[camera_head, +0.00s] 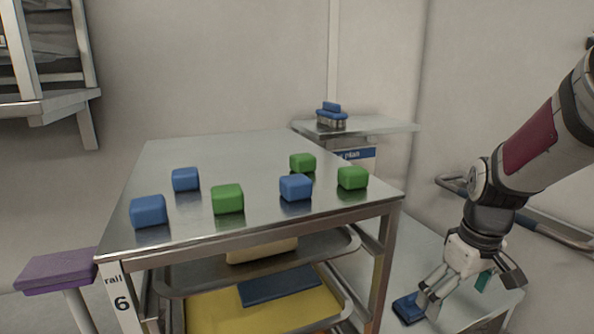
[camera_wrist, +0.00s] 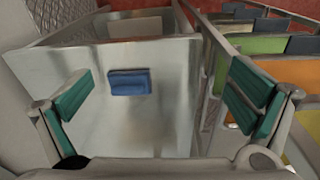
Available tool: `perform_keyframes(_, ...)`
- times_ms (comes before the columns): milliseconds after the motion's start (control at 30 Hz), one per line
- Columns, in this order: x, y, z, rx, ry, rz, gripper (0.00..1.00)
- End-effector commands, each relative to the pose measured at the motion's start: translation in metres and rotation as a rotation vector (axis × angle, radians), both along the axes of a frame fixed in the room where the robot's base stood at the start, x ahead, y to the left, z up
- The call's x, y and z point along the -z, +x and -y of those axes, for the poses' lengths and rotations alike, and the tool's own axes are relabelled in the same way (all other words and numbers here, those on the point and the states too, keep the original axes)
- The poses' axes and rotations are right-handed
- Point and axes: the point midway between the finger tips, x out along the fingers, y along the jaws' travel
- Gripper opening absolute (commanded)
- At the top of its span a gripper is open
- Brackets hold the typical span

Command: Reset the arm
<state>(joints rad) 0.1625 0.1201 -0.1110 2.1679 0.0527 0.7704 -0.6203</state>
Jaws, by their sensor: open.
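My gripper (camera_head: 455,291) is at the lower right in the head view, pointing down beside the metal table. Its fingers are spread apart and nothing is between them. In the wrist view the gripper (camera_wrist: 165,100) shows green finger pads at the left and right. A blue block-like object (camera_wrist: 129,82) lies on a pale surface below and beyond the fingers, apart from them. It also shows in the head view (camera_head: 408,308), just left of the fingertips.
The metal table (camera_head: 240,150) holds blue cubes (camera_head: 149,211) and green cubes (camera_head: 227,199). Trays (camera_head: 200,283) sit on its lower levels. A small shelf behind holds a blue-handled brush (camera_head: 331,117). A wall rail (camera_head: 560,232) runs behind my arm. A purple stool (camera_head: 57,270) stands left.

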Motion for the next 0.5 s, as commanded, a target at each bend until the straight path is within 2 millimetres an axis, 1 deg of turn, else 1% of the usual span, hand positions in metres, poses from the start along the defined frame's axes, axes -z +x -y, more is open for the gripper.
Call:
perform_keyframes(33, -0.010, -0.004, -0.006, 0.007, 0.000, 0.019, 1.00)
perform_keyframes(167, -0.035, -0.020, -0.022, 0.042, 0.004, 0.063, 1.00)
perform_keyframes(300, -0.067, -0.048, -0.043, 0.093, 0.012, 0.130, 1.00)
perform_keyframes(400, -0.086, -0.071, -0.057, 0.133, 0.021, 0.177, 1.00)
perform_keyframes(500, -0.100, -0.095, -0.070, 0.173, 0.032, 0.223, 1.00)
